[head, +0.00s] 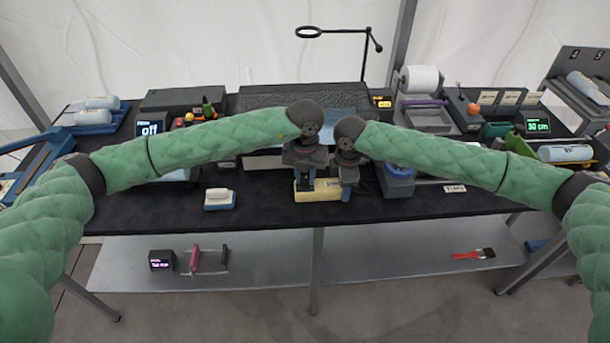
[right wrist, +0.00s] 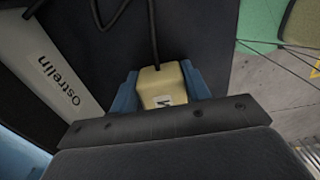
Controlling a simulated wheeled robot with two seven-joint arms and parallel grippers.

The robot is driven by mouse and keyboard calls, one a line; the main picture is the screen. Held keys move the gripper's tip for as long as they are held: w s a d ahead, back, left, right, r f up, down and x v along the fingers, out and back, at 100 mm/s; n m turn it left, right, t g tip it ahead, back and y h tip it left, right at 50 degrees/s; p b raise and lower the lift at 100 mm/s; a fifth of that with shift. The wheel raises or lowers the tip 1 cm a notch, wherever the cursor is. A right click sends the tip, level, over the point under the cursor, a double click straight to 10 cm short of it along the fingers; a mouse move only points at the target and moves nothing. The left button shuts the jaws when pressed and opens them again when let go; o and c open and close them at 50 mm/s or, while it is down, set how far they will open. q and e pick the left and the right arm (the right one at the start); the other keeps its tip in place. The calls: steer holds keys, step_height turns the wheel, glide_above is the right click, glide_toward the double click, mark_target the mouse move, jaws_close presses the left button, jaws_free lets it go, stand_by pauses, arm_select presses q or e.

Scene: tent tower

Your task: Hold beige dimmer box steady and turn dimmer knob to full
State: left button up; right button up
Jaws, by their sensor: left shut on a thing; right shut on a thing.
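The beige dimmer box (head: 327,186) lies at the front middle of the black table. My left gripper (head: 305,193) points down onto its left part and is shut there. The knob is hidden; what the left fingers grip seems to be the knob, but I cannot see it. My right gripper (head: 347,192) is at the box's right end. In the right wrist view, its blue fingers (right wrist: 160,92) stand on both sides of the beige box (right wrist: 161,84), shut on it. A dark cord leaves the box, and a small label shows on it.
A blue round item on a grey block (head: 398,172) stands close right of my right gripper. A small white block on a blue base (head: 219,198) is to the left. The table's front edge is close.

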mark_target(305, 179)
arm_select(q)
steer(key=m, duration=0.5)
steer(key=shift+m, duration=0.4)
steer(key=m, duration=0.5)
steer(key=shift+m, duration=0.4)
steer(key=o, duration=1)
step_height(305, 179, up, 12)
